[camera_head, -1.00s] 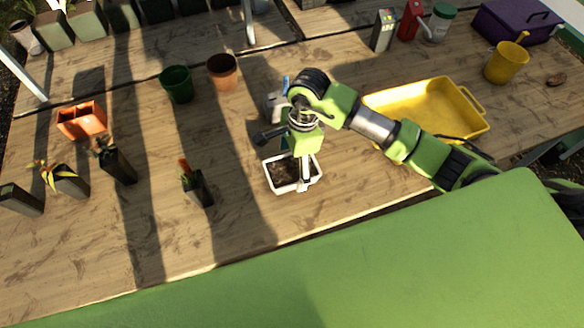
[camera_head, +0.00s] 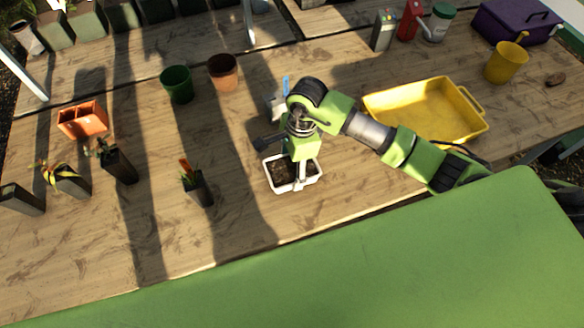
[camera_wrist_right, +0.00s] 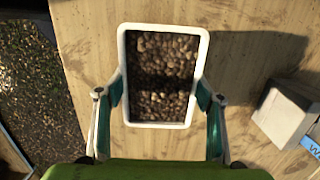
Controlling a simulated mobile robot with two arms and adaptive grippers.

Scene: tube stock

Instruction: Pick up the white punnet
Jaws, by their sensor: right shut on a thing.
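The white punnet (camera_head: 279,188) is a small rectangular tray with a white rim and dark brown, pebbly filling. It stands on the wooden bench near its front edge. In the right wrist view the punnet (camera_wrist_right: 202,72) shows from above, upright, between the two fingers. My right gripper (camera_head: 300,184) comes down over it from above and is shut on it, with one finger (camera_wrist_right: 110,110) at each long side. I cannot tell whether the punnet is clear of the bench. My left gripper is not in view.
A grey box (camera_wrist_right: 284,115) stands close to the right in the wrist view. A black pot (camera_head: 200,190) with a plant stands to the left. The bench's front edge (camera_head: 330,215) is near.

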